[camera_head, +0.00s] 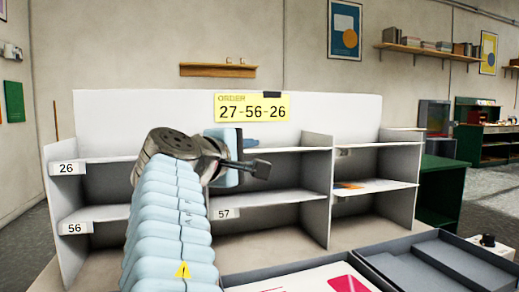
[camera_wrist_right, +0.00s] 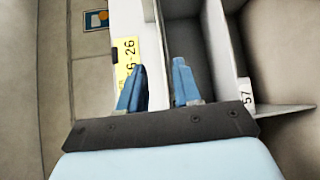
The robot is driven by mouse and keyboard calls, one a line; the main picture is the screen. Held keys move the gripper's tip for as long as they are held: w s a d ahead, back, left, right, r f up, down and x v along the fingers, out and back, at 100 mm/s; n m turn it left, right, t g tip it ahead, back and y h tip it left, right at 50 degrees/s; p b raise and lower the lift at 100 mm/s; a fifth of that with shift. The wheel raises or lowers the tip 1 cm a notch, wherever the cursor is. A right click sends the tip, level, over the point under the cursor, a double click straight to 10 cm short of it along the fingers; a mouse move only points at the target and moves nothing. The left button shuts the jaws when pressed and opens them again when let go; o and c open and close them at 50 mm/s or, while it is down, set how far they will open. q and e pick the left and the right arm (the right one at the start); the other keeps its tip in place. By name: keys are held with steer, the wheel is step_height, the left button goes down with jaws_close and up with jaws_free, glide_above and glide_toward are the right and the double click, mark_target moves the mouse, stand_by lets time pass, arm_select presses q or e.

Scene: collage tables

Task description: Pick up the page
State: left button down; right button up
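My right gripper (camera_head: 256,150) is in front of the upper shelf of the grey shelf unit, below the yellow order card (camera_head: 253,108) reading 27-56-26. In the right wrist view its two blue fingers (camera_wrist_right: 158,85) stand apart with nothing between them. A flat sheet with an orange patch (camera_head: 348,185) lies on the lower right shelf, away from the gripper. A white sheet with a pink shape (camera_head: 309,281) lies in the near tray, partly cut off by the picture edge. I cannot tell which is the page. My left gripper is not in view.
The shelf unit (camera_head: 327,148) has upright dividers and labels 26 (camera_head: 67,169), 56 (camera_head: 75,228) and 57 (camera_head: 224,214). A grey tray (camera_head: 440,265) stands at the near right. My right arm hides part of the left compartments.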

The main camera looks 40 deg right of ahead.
steer(key=p+x, duration=0.2)
steer(key=x, duration=1)
steer(key=shift+d, duration=0.45)
jaws_close()
